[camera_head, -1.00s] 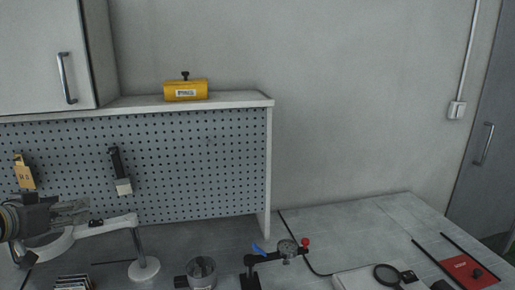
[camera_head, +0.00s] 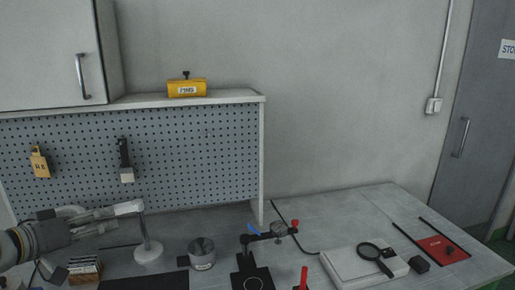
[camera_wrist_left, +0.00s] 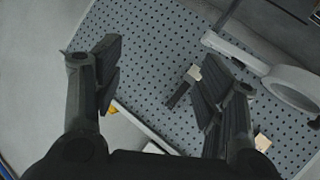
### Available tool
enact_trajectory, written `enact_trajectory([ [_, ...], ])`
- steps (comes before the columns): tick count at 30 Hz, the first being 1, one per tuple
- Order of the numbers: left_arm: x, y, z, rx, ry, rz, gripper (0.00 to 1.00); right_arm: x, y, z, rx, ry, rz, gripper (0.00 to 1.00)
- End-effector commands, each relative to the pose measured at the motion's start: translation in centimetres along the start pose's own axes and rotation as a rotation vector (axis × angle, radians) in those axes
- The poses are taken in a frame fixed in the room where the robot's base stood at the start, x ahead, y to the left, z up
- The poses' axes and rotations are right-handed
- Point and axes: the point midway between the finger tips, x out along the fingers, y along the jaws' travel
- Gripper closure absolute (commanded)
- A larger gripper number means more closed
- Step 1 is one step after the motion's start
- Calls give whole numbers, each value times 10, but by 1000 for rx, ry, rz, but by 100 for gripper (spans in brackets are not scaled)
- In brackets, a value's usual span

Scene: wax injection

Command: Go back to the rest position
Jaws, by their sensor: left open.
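My left gripper (camera_head: 88,227) is at the left edge of the head view, above the workbench and in front of the pegboard. In the left wrist view its two fingers (camera_wrist_left: 158,85) are spread apart with nothing between them. The pegboard (camera_head: 200,150) shows behind the fingers there. In the head view the gripper overlaps the white arm of a lamp-like stand (camera_head: 148,248); I cannot tell whether they touch. My right gripper is in neither view.
The workbench (camera_head: 350,215) holds a metal pot (camera_head: 202,254), a clamp device (camera_head: 270,232), a magnifier (camera_head: 371,252) on a white box and a red mat (camera_head: 443,249). A yellow box (camera_head: 187,88) sits on the shelf. Two tools hang on the pegboard. The bench's back right is clear.

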Motion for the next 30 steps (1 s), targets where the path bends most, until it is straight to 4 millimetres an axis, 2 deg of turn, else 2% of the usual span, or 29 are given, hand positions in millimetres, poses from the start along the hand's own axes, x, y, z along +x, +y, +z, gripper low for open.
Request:
enact_trajectory([
  [1, 6, 14, 11, -80, -11, 55, 35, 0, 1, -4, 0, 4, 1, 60],
  [5, 16, 57, 34, -351, -40, 217, 35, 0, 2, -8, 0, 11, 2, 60],
  [8, 19, 97, 50, -651, -77, 371, 35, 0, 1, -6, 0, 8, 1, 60],
  [10, 17, 125, 58, -934, -113, 495, 35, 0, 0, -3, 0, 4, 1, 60],
  [13, 10, 153, 59, -1427, -168, 676, 35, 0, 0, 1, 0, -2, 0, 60],
  [15, 4, 157, 55, -1790, -196, 788, 35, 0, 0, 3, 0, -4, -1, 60],
  [17, 0, 150, 53, -2104, -209, 872, 35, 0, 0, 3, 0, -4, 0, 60],
  [20, -2, 122, 60, -2629, -191, 1000, 35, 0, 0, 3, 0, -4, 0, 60],
  [21, -3, 106, 67, -2838, -165, 1050, 35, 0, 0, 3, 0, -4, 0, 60],
  [22, -2, 93, 75, 2909, 133, -1054, 35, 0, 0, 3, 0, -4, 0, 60],
  [23, -2, 80, 85, 2770, 86, -987, 35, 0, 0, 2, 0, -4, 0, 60],
  [26, -4, 37, 133, 2302, -77, -790, 35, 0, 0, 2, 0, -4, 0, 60],
  [27, -6, 21, 158, 2114, -145, -723, 35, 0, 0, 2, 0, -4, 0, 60],
  [29, -12, 3, 200, 1838, -247, -637, 35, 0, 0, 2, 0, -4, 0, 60],
  [30, -16, -5, 230, 1665, -313, -587, 35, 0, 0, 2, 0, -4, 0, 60],
])
